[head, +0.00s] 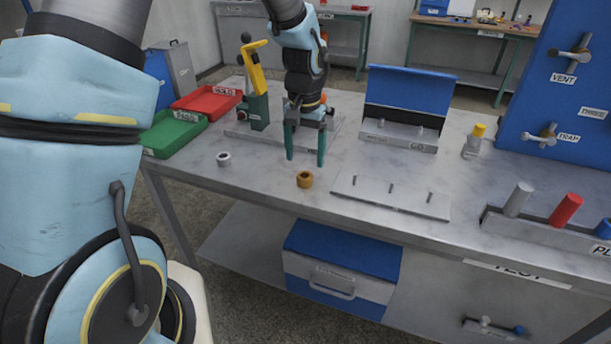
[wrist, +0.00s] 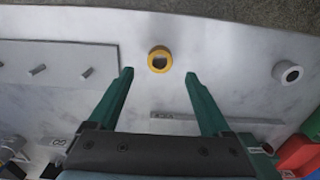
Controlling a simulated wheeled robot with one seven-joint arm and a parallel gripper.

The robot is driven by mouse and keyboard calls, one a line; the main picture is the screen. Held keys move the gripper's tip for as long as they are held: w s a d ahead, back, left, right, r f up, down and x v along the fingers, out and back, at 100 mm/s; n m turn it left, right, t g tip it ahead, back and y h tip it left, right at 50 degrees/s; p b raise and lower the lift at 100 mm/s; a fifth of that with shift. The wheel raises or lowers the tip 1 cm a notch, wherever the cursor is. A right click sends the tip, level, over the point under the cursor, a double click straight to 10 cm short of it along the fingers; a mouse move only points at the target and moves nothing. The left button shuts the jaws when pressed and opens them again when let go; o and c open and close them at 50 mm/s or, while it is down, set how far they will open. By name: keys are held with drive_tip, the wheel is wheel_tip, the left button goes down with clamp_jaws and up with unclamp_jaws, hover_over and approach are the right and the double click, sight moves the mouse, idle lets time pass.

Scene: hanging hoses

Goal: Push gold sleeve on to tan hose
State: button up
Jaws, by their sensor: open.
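The gold sleeve (head: 305,179) is a short ring standing on the grey table near its front edge. In the wrist view the gold sleeve (wrist: 159,60) lies just beyond my fingertips, between their lines, with its hole facing up. My gripper (head: 305,160) points down above the table, behind the sleeve in the head view. Its teal fingers (wrist: 159,73) are apart with nothing between them. I cannot make out a tan hose in either view.
A grey sleeve (head: 223,159) stands to the left. A plate with several pegs (head: 391,196) lies to the right. Green (head: 174,133) and red (head: 208,101) trays, a yellow-handled press (head: 254,85) and a blue-lidded box (head: 405,108) stand farther back.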

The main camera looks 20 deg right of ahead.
drive_tip(key=shift+f+p, duration=1.05)
drive_tip(key=shift+f, duration=1.7)
clamp_jaws()
